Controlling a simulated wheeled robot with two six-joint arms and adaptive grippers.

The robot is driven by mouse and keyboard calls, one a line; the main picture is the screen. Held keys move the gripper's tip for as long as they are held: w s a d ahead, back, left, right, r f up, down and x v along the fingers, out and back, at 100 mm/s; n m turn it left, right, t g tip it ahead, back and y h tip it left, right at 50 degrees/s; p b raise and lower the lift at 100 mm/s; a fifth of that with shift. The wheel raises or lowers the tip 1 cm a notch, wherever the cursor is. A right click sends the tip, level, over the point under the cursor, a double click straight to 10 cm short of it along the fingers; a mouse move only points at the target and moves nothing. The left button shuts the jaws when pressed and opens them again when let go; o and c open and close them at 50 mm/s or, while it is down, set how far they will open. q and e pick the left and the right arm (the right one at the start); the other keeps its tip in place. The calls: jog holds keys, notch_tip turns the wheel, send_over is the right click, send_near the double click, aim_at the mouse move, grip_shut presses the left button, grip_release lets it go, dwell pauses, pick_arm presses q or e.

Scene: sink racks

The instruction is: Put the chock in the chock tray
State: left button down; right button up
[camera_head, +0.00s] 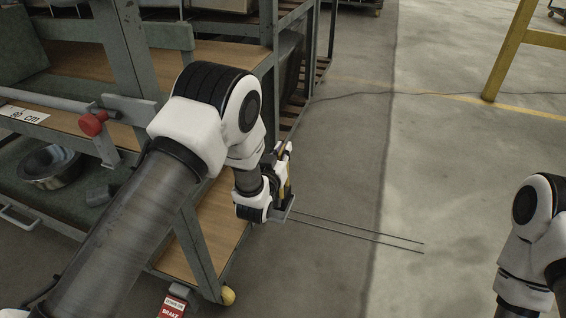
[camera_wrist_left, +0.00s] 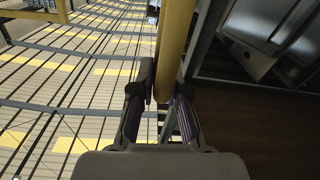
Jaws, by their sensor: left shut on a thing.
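My left gripper (camera_head: 284,160) is beside the right edge of the rack cart, partly hidden by its own wrist. In the head view a small yellow strip of the chock (camera_head: 287,187) shows at the gripper. I cannot pick out the chock tray with certainty in either view. My right arm shows at the right edge, but its gripper is out of view.
The grey rack cart has wooden shelves (camera_head: 206,207), a red knob (camera_head: 93,123) and a metal bowl (camera_head: 50,165). A red brake label (camera_head: 172,305) is at the bottom. A yellow post (camera_head: 510,50) stands at upper right. Open concrete floor (camera_head: 450,170) lies between my arms.

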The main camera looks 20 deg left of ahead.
pick_arm(q)
jog(key=shift+w+a+r, duration=0.1)
jog(key=shift+w, duration=0.35)
notch_tip(320, 180, down, 3)
jog(key=b, duration=0.2)
jog(key=shift+f+b, duration=0.2)
jog(key=shift+b, duration=0.15)
jog(key=c, duration=1.6)
grip_release()
jog(key=shift+f, duration=0.2)
jog(key=o, duration=0.4)
jog(key=shift+s, duration=0.1)
jog(key=shift+o, duration=0.2)
jog(key=shift+r, duration=0.1)
jog(key=s+p, duration=0.4)
jog(key=s, duration=0.8)
